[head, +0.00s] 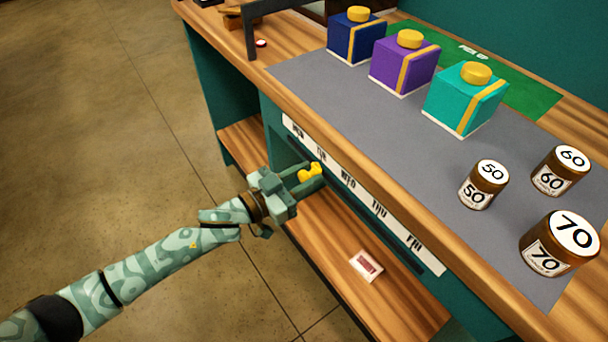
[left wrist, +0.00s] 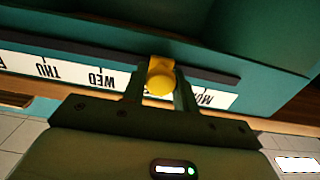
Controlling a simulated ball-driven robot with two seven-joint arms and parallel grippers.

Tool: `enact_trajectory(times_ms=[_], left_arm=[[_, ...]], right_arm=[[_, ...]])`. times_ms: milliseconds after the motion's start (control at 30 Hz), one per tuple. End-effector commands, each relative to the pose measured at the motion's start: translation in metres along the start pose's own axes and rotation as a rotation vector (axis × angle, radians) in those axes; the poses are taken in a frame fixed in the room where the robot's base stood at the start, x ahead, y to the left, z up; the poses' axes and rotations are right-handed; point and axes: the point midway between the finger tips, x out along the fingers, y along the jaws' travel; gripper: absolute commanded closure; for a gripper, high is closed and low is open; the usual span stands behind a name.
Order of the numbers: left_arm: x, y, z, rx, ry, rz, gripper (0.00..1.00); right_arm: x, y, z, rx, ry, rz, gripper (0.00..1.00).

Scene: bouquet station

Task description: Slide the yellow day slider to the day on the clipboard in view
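The yellow day slider (head: 310,171) sits in the dark slot below the white day strip (head: 348,182) on the counter's front. The strip reads MON, TUE, WED, THU, FRI from far left to near right. In the left wrist view the slider (left wrist: 160,78) covers the TUE place, between WED and MON. My left gripper (head: 306,177) has one finger on each side of the knob and appears shut on it. I cannot make out a clipboard in either view. My right gripper is not in view.
Blue, purple and teal boxes (head: 467,97) with yellow tops stand on the grey mat (head: 350,95). Several brown numbered weights (head: 484,186) stand at the right. A small white and red card (head: 366,266) lies on the lower wooden shelf (head: 325,235). The slot toward FRI looks clear.

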Motion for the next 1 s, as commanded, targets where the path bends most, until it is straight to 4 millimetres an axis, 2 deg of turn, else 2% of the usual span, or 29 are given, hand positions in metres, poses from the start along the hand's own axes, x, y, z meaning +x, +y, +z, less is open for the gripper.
enact_trajectory(times_ms=[33,100,267,500,600,733,967,1000], left_arm=[[0.0,0.0,0.0,0.0,0.0,0.0,0.86],[0.0,0.0,0.0,0.0,0.0,0.0,1.0],[0.0,-0.007,0.001,0.003,-0.001,-0.001,1.0],[0.0,-0.06,0.002,0.004,-0.002,-0.002,1.0],[0.0,-0.076,0.003,0.004,-0.003,-0.001,1.0],[0.0,-0.085,0.001,0.002,-0.002,-0.002,1.0],[-0.001,-0.087,0.0,0.003,-0.002,-0.006,1.0],[-0.001,-0.087,0.0,0.003,-0.002,-0.006,0.69]], right_arm=[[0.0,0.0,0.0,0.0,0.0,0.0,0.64],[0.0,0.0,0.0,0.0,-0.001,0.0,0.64],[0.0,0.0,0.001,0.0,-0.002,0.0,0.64],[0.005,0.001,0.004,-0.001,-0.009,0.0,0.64],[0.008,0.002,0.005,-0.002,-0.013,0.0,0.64],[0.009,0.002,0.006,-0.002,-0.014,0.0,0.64],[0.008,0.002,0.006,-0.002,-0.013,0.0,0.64],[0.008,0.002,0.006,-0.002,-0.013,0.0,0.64]])
